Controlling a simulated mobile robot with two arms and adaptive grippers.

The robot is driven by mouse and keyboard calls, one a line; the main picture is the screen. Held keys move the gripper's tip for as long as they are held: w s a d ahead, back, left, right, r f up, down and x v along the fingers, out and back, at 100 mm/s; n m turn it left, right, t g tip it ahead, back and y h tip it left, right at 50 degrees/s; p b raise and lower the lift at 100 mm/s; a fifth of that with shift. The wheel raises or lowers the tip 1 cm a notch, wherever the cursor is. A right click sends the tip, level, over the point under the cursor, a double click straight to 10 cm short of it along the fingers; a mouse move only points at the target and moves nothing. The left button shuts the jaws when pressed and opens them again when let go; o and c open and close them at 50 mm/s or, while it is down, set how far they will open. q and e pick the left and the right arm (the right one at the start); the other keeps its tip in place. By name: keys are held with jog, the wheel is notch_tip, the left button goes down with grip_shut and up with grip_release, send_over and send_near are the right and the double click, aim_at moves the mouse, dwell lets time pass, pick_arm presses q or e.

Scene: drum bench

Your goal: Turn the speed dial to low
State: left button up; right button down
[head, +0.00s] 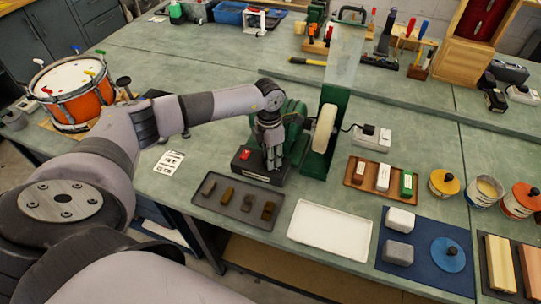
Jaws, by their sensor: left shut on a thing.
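A green buffing machine (292,112) with a pale wheel (324,130) stands on the bench, on a black base (250,171). A red switch (245,154) is on the left of the base top. My left gripper (272,164) reaches down to the base top, right of the red switch. It is shut on what appears to be the speed dial, which its fingers hide. The dial's pointer and setting cannot be seen. My right gripper is not in view.
A clear shield (345,55) rises above the wheel. A dark tray (232,211) with several small bars lies in front of the base, beside a white tray (330,232). A wooden tray (365,184) of blocks is to the right. A drum (72,98) stands far left.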

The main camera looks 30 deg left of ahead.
pick_arm(q)
jog(key=shift+n, duration=0.3)
jog(key=n+b, duration=0.1)
jog(key=n, duration=1)
jog(key=shift+t+b, duration=0.3)
jog(key=shift+b, duration=0.1)
jog(key=n, duration=0.6)
jog(key=shift+n, duration=0.4)
jog(key=n, duration=0.5)
jog(key=shift+n+y, duration=0.3)
jog(key=shift+n, duration=0.1)
jog(key=o, duration=1.2)
jog(key=shift+s, duration=0.1)
jog(key=shift+c, duration=0.2)
